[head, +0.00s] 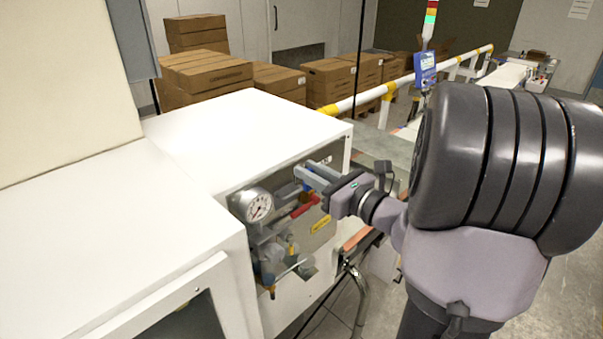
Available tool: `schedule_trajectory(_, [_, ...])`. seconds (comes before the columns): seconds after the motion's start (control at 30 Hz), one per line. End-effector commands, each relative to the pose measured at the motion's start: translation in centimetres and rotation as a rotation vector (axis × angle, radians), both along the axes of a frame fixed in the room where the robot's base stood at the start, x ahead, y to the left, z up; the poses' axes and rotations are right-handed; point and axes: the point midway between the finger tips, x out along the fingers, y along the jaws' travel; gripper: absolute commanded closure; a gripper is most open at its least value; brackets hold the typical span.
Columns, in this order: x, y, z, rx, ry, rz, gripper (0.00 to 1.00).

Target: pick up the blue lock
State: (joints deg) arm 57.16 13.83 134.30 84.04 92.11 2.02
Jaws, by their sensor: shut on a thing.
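My gripper (304,174) reaches in from the right to the recessed panel in the white cabinet's side. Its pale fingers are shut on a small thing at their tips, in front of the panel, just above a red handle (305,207). The blue lock does not show clearly; the thing in the fingers is mostly hidden by them, and I take it to be the lock. I cannot tell whether it touches the panel fittings.
A round pressure gauge (257,205) is left of the fingertips, with pipes and clear bowls below it. The white cabinet top (250,130) is bare. Stacked cardboard boxes (205,72) and a white-and-yellow rail (365,96) stand behind.

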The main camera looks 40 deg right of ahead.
Motion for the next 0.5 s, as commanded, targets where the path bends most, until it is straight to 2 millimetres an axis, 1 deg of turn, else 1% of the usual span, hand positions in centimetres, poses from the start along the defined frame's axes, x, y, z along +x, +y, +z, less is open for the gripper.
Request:
schedule_trajectory(0.17, [-5.1,-1.0,0.0,-0.001,-0.002,-0.009,1.0])
schedule_trajectory(0.3, [-9.8,-1.6,-0.1,-0.001,-0.001,-0.01,1.0])
schedule_trajectory(0.4, [-12.7,-2.0,-0.1,0.0,-0.001,-0.009,1.0])
schedule_trajectory(0.5, [-14.7,-2.2,-0.1,0.0,-0.001,-0.006,1.0])
